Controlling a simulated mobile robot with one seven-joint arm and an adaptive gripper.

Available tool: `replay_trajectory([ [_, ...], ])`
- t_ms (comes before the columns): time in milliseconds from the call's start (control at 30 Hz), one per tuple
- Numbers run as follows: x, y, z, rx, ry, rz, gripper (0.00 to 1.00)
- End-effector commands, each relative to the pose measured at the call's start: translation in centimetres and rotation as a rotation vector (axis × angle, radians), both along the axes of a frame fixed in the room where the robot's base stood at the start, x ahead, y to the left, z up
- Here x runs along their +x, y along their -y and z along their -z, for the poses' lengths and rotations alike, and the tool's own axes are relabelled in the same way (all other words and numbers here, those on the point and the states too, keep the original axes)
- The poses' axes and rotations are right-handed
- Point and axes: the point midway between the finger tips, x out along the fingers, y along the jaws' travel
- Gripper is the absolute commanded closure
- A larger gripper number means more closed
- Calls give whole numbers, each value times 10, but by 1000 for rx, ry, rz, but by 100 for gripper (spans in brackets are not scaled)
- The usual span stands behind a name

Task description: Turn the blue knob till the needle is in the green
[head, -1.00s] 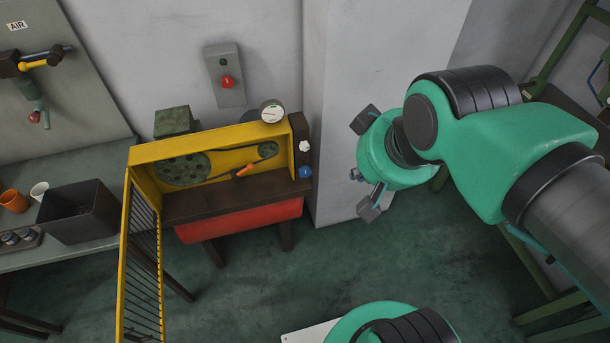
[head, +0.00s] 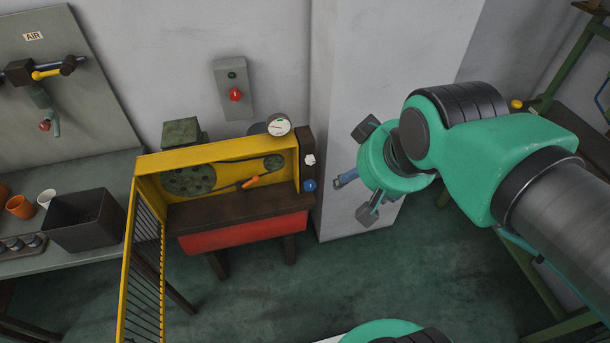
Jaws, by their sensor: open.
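The blue knob (head: 310,185) sits on the dark right-hand post of the yellow machine, below a white knob (head: 309,160). The round white gauge (head: 278,126) stands on the machine's top right corner. Its needle is too small to read against any green zone. My gripper (head: 352,178) is open and empty, to the right of the blue knob and apart from it, with its fingers pointing left towards the machine.
The yellow machine (head: 150,165) has its barred guard (head: 143,265) swung open at the left. An orange-handled tool (head: 250,182) lies inside. A grey pillar (head: 345,215) stands behind my gripper. A bench with a black bin (head: 85,222) is at left.

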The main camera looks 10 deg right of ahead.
Motion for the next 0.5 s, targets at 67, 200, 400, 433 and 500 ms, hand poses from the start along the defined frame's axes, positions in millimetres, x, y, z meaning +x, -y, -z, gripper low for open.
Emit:
replay_trajectory([
  [67,19,1,8,-6,13,-2,41],
  [200,64,4,22,-20,60,-11,41],
  [400,135,6,52,-40,142,-30,41],
  [433,146,6,57,-42,155,-33,41],
  [500,169,7,69,-49,184,-41,41],
])
